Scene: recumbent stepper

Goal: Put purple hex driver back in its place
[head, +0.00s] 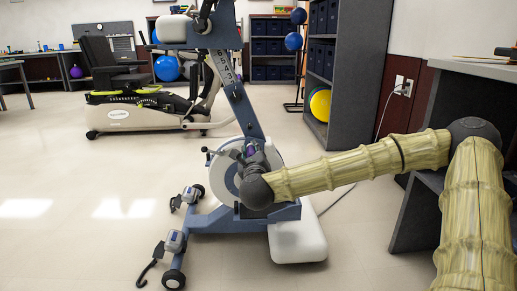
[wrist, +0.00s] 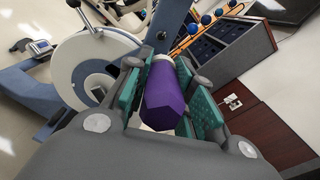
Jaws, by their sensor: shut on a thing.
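The purple hex driver (wrist: 165,95) is between the green-padded fingers of my gripper (wrist: 165,85) in the wrist view. Its thick purple end points toward the camera, and its far end is hidden. In the head view my gripper (head: 249,155) is at the end of my arm, in front of the blue and white exercise machine's wheel. A small bit of the purple driver (head: 250,151) shows between the fingers there. My gripper is shut on the driver. I cannot tell which spot is the driver's place.
A recumbent stepper (head: 120,112) is at the back left. The floor at the left (head: 70,200) is clear.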

